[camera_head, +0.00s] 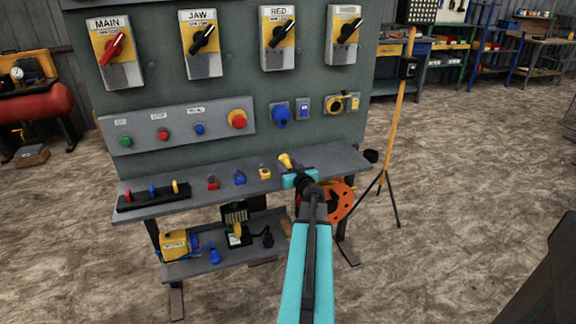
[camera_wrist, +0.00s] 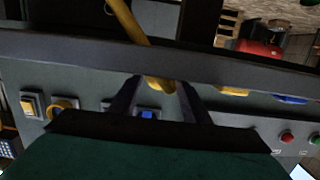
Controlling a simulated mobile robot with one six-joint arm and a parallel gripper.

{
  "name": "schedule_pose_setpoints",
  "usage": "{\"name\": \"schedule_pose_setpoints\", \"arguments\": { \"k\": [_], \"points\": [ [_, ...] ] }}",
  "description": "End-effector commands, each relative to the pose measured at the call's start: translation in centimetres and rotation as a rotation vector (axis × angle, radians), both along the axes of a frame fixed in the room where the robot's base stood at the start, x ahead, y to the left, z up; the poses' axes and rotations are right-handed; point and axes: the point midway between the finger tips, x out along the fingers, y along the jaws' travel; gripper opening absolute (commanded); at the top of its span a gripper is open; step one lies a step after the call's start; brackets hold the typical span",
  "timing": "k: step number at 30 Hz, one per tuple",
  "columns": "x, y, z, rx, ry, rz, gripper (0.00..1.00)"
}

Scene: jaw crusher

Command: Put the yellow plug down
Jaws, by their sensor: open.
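The yellow plug (camera_head: 286,160) lies on the grey shelf (camera_head: 338,160) of the panel stand, near the shelf's right part. My gripper (camera_head: 297,178) is right in front of the plug, at the shelf's front edge. In the wrist view, which is turned upside down, the plug (camera_wrist: 160,84) shows between the two spread fingers of my gripper (camera_wrist: 158,92). The jaws are open. The grey shelf edge hides part of the plug there, and I cannot tell whether a finger touches it.
Yellow (camera_head: 264,173), blue (camera_head: 239,177) and red (camera_head: 212,183) padlocks stand left of the plug on the shelf. An orange cable reel (camera_head: 340,199) is below right. A tripod stand (camera_head: 396,125) is to the right. The panel (camera_head: 245,90) rises behind the shelf.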

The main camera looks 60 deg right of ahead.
Motion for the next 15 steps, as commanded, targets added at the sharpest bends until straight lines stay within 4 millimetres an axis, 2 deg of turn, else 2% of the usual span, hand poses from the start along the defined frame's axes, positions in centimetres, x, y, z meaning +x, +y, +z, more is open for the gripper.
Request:
{"name": "schedule_pose_setpoints", "arguments": {
  "k": [15],
  "points": [
    [-4.1, 3.1, 0.7, 0.001, -0.001, -0.001, 0.43]
  ]
}}
